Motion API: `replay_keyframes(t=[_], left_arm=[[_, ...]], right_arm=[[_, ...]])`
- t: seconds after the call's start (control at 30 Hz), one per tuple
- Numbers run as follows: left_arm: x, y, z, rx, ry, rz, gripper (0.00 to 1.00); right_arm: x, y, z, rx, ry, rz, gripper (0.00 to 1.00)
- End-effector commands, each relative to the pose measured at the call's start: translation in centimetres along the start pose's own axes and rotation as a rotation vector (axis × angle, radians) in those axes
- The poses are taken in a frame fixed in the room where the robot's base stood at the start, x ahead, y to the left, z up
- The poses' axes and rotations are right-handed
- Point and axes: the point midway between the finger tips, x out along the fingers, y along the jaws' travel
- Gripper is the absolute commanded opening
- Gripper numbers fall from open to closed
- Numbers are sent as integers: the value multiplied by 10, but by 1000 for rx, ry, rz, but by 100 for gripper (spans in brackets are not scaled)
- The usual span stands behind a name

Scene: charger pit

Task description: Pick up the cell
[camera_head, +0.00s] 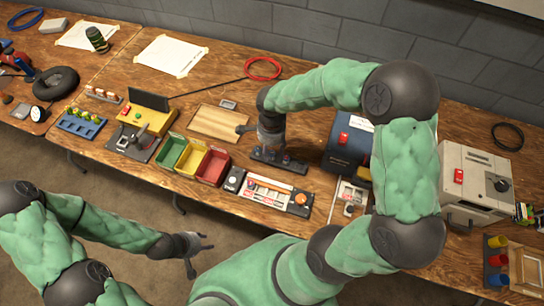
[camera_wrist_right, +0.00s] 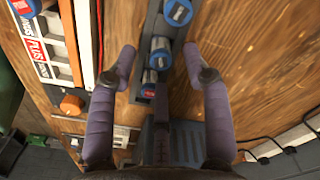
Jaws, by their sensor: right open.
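Three cells with blue ends and silver bodies stand in a dark grey rack in the right wrist view: a near cell (camera_wrist_right: 150,84), a middle cell (camera_wrist_right: 160,52) and a far cell (camera_wrist_right: 177,12). The rack (camera_head: 290,166) lies on the table in the head view. My right gripper (camera_wrist_right: 158,60) is open, its fingers apart on either side of the rack, with the middle and near cells between them. I cannot tell whether it touches any cell. It hangs over the rack in the head view. My left gripper (camera_head: 200,256) is open and empty, in front of the table.
A charger (camera_head: 268,192) with red and white labels and an orange button (camera_head: 301,200) lies in front of the rack. Green, yellow and red bins (camera_head: 213,166) stand to its left. A wooden board (camera_head: 219,122) lies behind. A blue box (camera_head: 345,140) stands right of the rack.

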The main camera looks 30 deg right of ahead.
Motion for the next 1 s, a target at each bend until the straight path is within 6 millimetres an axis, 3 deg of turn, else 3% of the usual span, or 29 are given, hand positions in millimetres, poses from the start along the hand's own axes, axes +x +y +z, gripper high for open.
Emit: replay_keyframes(t=[0.03, 0.2, 0.47, 0.63, 1.0], left_arm=[[8, -3, 0, 0, 0, 0, 40], [16, -6, -1, 0, 0, 0, 40], [15, -5, -1, 0, 0, 0, 40], [15, -5, -1, 0, 0, 0, 40], [15, -5, -1, 0, 0, 0, 40]], right_arm=[[13, 1, 0, 0, 0, 3, 49], [33, 1, 0, 0, -1, 2, 49], [34, 0, 0, 0, -1, 1, 49], [34, 0, 0, 0, -1, 1, 1], [34, 0, 0, 0, -1, 1, 0]])
